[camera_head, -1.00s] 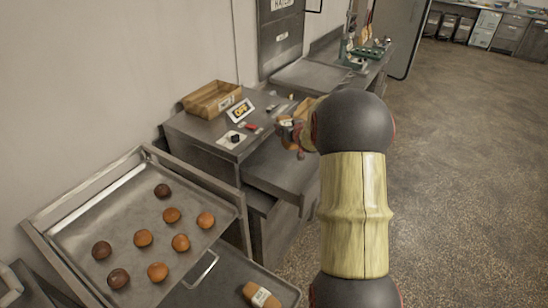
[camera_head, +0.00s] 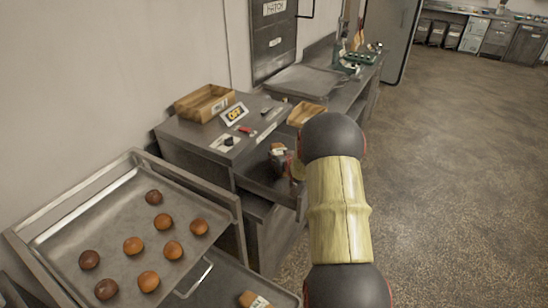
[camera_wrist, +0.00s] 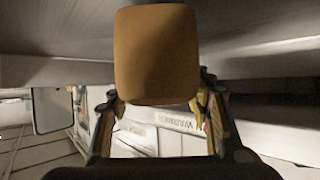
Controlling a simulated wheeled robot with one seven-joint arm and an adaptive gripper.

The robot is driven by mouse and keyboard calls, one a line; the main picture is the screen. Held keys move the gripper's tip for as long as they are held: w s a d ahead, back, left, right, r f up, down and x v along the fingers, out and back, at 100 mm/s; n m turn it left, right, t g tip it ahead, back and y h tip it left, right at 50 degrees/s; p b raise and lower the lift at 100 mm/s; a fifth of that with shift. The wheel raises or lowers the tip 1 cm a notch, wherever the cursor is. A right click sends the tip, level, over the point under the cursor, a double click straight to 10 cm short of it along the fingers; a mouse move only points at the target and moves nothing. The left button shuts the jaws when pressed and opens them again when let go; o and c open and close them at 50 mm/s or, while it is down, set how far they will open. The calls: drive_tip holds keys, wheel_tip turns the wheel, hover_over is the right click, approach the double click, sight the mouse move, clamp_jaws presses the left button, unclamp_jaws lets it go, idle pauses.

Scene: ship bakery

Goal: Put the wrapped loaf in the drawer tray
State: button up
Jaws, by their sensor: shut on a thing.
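My gripper (camera_head: 288,163) is at the open drawer tray (camera_head: 256,181) in the counter front, low over it or inside it; I cannot tell if it touches. In the wrist view, my gripper (camera_wrist: 160,100) is shut on a brown loaf (camera_wrist: 157,55), one finger on each side. The loaf's wrapper band does not show there. In the head view only a small brown end of the held loaf (camera_head: 277,148) shows. My arm hides part of the drawer's right side. Another loaf with a pale label (camera_head: 254,300) lies on the lower rack tray at bottom.
A rack tray (camera_head: 70,235) with several round buns stands at left. On the counter (camera_head: 185,132) are a wooden box (camera_head: 205,102), an OFF sign (camera_head: 235,114) and a switch panel. A second wooden box (camera_head: 306,113) stands behind my gripper. The floor at right is clear.

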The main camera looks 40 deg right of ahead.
drive_tip(key=w, duration=0.2)
drive_tip(key=w+a+f+b, duration=0.1)
drive_tip(key=shift+f, duration=0.1)
drive_tip(key=shift+d, duration=0.1)
drive_tip(key=shift+f, duration=0.2)
drive_tip(key=o, duration=1.2)
drive_tip(key=shift+o, duration=0.5)
drive_tip(key=shift+r, duration=0.2)
